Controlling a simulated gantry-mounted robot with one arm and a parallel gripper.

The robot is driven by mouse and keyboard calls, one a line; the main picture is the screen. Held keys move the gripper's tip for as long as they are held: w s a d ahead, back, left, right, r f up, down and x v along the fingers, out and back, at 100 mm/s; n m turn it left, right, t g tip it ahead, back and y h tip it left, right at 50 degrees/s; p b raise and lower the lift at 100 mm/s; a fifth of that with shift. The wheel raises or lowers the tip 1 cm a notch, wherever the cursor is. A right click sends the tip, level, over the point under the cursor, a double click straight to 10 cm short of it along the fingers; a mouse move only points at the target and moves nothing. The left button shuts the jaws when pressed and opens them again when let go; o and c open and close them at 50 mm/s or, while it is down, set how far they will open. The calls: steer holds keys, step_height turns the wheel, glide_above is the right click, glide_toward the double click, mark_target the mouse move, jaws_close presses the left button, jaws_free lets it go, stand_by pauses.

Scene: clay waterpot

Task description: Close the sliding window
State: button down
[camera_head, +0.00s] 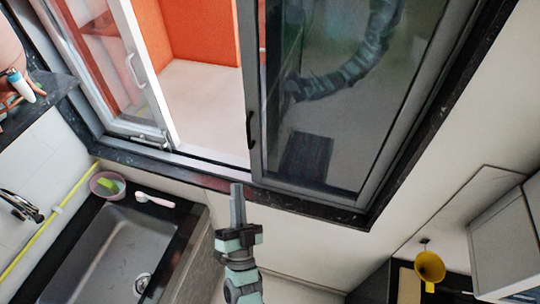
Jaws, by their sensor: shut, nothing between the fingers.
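The sliding window (350,95) has a dark grey framed pane at the right, with glass that reflects a jointed arm. A black handle (250,130) sits on the left upright of this pane. To its left the window is open, showing a gap onto a pale floor and an orange wall. A white-framed panel with a white handle (134,70) stands at the left of the gap. My gripper (237,188) is shut and empty, pointing up the picture, in front of the lower window frame and below the black handle. I cannot tell whether it touches the frame.
A dark sink (105,255) lies at the lower left, with a pink bowl (106,184) and a pink-white brush (153,199) on its rim. A tap (20,206) is at the far left. A yellow funnel-like object (429,266) hangs at the lower right.

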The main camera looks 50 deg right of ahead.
steer(key=w+d+f+m+g+y+b, duration=0.2)
steer(key=d+f+m+g, duration=0.45)
steer(key=d, duration=0.65)
steer(key=t+y+b, duration=0.3)
steer(key=y, duration=0.1)
glide_toward(279, 153)
steer(key=shift+g, duration=0.25)
steer(key=x, duration=0.4)
steer(key=shift+w+r, duration=0.15)
steer(key=shift+w, duration=0.05)
steer(key=s+a+r+n+t+y+b, duration=0.2)
steer(key=s+r+n+t+y+b, duration=0.1)
steer(key=s+r+y, duration=0.5)
steer(key=w+a+p, duration=0.1)
steer(key=w+p, duration=0.3)
steer(key=w, duration=0.9)
steer(key=shift+w+a+y, duration=0.2)
steer(key=shift+w+y, duration=0.1)
steer(key=shift+r, duration=0.1)
